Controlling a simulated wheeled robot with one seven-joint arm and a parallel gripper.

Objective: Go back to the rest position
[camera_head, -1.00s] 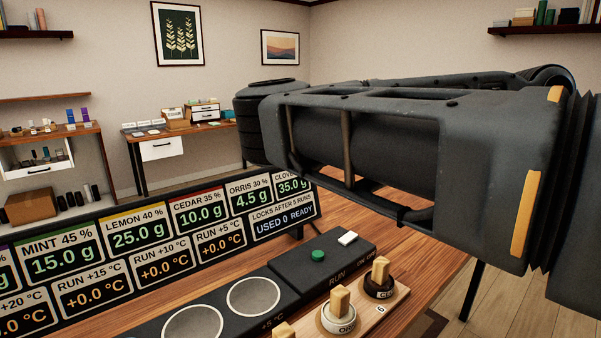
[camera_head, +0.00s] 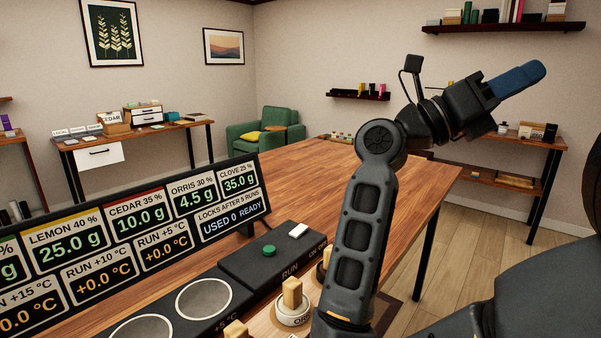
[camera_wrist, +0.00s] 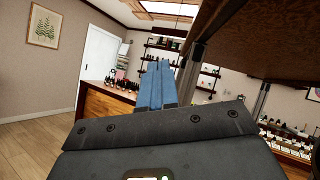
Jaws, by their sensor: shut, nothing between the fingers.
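My gripper (camera_head: 535,73) is raised in the air at the upper right of the head view, with its blue fingers pointing up and to the right. The fingers are shut with nothing between them. In the wrist view the blue fingers (camera_wrist: 155,88) lie side by side and point into the room.
A green armchair (camera_head: 268,130) and a side desk (camera_head: 533,143) stand behind. In the wrist view a dark tabletop underside (camera_wrist: 270,40) is close at upper right.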

